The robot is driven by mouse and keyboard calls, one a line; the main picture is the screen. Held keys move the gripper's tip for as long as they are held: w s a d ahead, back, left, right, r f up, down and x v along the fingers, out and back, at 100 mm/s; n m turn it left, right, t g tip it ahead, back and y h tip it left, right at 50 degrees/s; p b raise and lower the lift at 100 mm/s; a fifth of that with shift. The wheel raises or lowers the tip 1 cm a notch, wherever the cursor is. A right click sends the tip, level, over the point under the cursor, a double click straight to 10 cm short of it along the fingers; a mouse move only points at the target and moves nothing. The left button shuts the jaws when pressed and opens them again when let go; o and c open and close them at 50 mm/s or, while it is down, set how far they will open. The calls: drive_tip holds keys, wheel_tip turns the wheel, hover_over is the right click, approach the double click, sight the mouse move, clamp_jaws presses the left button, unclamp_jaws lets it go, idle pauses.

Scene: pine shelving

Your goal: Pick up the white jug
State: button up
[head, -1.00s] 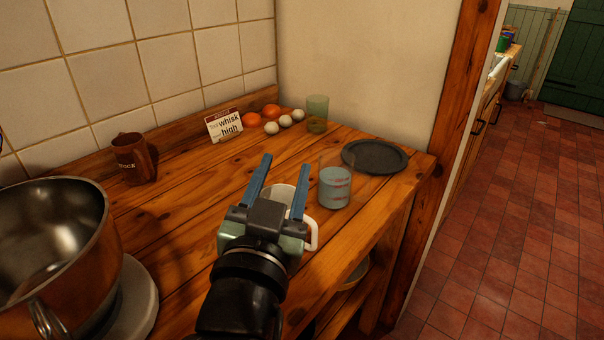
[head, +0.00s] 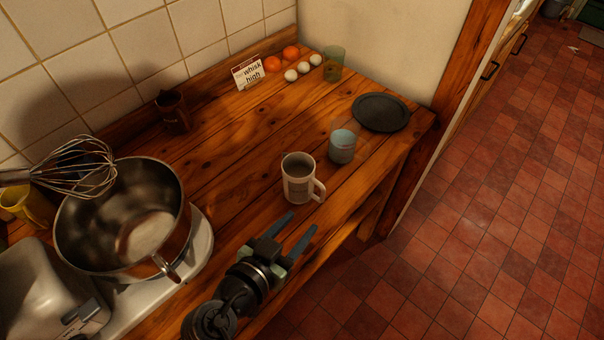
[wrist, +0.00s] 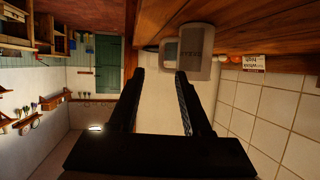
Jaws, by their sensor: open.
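The white jug (head: 296,190) stands upright on the wooden worktop (head: 235,160), with its handle on the right. My gripper (head: 299,224) is open and empty, just in front of the jug near the worktop's front edge. Its two blue fingers point toward the jug and appear apart from it. Nothing is between the fingers.
A clear glass with pale blue contents (head: 342,148) stands close behind the jug, before a dark plate (head: 381,112). A metal mixing bowl (head: 125,225) with a whisk (head: 80,168) is at left. A brown mug (head: 172,112), sign (head: 248,73), eggs and green glass (head: 333,64) are farther back.

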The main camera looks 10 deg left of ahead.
sight(321, 195)
drive_tip(key=p+x, duration=0.1)
drive_tip(key=x, duration=0.5)
drive_tip(key=shift+w+f, duration=0.1)
drive_tip(key=shift+w, duration=0.1)
drive_tip(key=shift+r+p+x, duration=0.1)
drive_tip(key=shift+p+x, duration=0.25)
drive_tip(key=shift+x, duration=1)
drive_tip(key=shift+r+p+x, duration=0.15)
drive_tip(key=shift+p+x, duration=0.2)
drive_tip(key=shift+x, duration=1)
drive_tip(key=shift+w+a, duration=0.1)
drive_tip(key=shift+w, duration=0.05)
clamp_jaws()
drive_tip(key=shift+r, duration=0.1)
